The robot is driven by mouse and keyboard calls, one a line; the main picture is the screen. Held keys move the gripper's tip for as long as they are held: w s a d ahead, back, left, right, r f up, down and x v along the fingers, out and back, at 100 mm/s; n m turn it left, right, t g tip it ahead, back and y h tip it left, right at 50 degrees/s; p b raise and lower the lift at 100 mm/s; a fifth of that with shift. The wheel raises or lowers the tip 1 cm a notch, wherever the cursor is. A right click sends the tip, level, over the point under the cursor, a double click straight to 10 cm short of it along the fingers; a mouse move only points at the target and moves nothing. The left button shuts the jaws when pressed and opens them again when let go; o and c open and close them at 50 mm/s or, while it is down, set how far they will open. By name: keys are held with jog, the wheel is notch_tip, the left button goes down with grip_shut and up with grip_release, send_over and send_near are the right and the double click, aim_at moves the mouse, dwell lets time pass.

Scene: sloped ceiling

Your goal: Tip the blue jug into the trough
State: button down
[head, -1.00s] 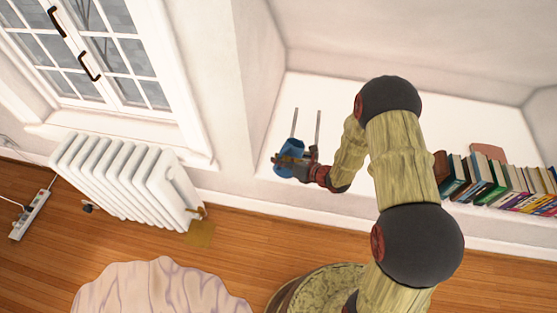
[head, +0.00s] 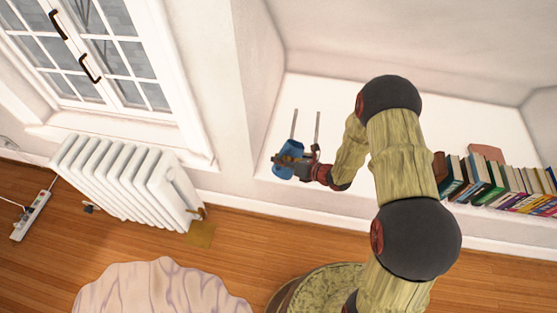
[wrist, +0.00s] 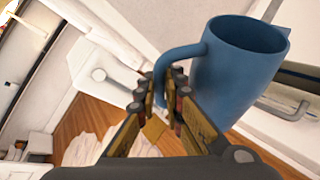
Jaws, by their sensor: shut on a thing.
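The blue jug (head: 289,151) is up at the shelf-like ledge, left of my arm's end. In the wrist view the jug (wrist: 238,75) shows its open mouth at the top, and its handle runs between my fingertips. My gripper (wrist: 162,90) is shut on that handle; in the head view my gripper (head: 303,168) is small and partly covers the jug. The jug looks tilted in the head view. Its contents do not show. I cannot clearly make out the trough; a dark long edge (wrist: 302,82) lies behind the jug in the wrist view, partly hidden.
Two thin grey bars (head: 317,128) stand out beyond the jug over the white ledge (head: 345,92). A row of books (head: 500,182) is at right. A white radiator (head: 130,180) is under the window at left. A pale marbled surface (head: 150,290) is at the bottom.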

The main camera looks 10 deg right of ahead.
aim_at(284, 151)
jog(key=shift+w+d+r+m+g+y+p, duration=0.2)
jog(key=shift+w+d+r+m+y+p, duration=0.1)
jog(key=shift+r+m+p, duration=0.3)
jog(key=shift+w+d+r+m+g+y+p, duration=0.25)
jog(key=shift+r+m+p, duration=0.2)
jog(key=shift+p, duration=0.25)
dwell(1.1)
jog(key=shift+w+d+r+m+y+p, duration=0.35)
jog(key=shift+w+d+r+m+p, duration=0.1)
jog(key=shift+d+r+m, duration=0.1)
dwell(0.9)
jog(key=shift+w+d+r+m+g+y+p, duration=0.25)
jog(key=shift+w+d+r+m+y+p, duration=0.15)
jog(key=shift+r+p, duration=0.25)
jog(key=shift+w+d+r+m+g+y+p, duration=0.2)
jog(key=shift+w+d+r+m+y+p, duration=0.15)
jog(key=shift+w+d+r+p, duration=0.2)
dwell(1.8)
jog(key=shift+s, duration=0.1)
